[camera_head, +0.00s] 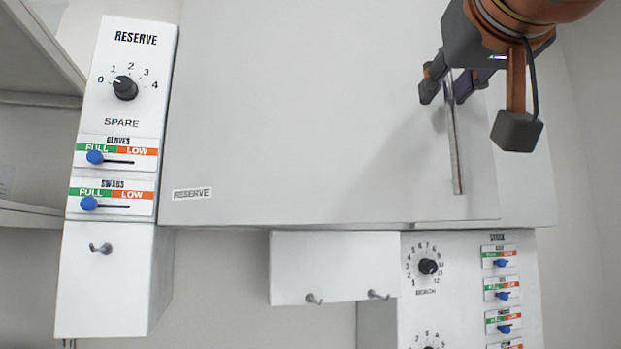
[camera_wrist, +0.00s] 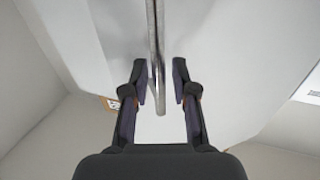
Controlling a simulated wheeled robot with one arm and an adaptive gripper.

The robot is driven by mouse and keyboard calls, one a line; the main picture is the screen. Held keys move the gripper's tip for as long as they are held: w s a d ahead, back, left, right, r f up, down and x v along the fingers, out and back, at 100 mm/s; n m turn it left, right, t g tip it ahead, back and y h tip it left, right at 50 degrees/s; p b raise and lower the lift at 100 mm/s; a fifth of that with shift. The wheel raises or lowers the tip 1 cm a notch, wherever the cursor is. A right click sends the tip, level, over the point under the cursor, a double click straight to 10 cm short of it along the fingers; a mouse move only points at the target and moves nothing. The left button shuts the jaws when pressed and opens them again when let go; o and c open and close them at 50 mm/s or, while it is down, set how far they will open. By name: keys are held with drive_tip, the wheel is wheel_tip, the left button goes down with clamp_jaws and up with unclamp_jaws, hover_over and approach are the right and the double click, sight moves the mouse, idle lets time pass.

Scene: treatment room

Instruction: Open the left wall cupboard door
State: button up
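The wall cupboard door (camera_head: 300,120) is a large pale panel with a small RESERVE label at its lower left. I cannot tell whether it is fully closed or slightly ajar. Its handle is a vertical metal bar (camera_head: 455,150) near the right edge. My gripper (camera_head: 447,88) is at the upper visible part of the bar. In the wrist view, the handle (camera_wrist: 157,50) passes between the two fingertips of my gripper (camera_wrist: 161,85), with gaps visible on both sides. The fingers are open. The upper end of the bar is hidden behind my gripper.
A white RESERVE panel (camera_head: 125,120) with a dial and blue sliders stands left of the door. Below are a box with a hook (camera_head: 110,290), a white hook rail (camera_head: 330,265) and a panel with dials and sliders (camera_head: 470,290). Shelves (camera_head: 30,60) are at far left.

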drive_tip(key=shift+o, duration=0.5)
drive_tip(key=s+a, duration=0.1)
drive_tip(key=s, duration=1.1)
drive_tip(key=shift+a, duration=0.1)
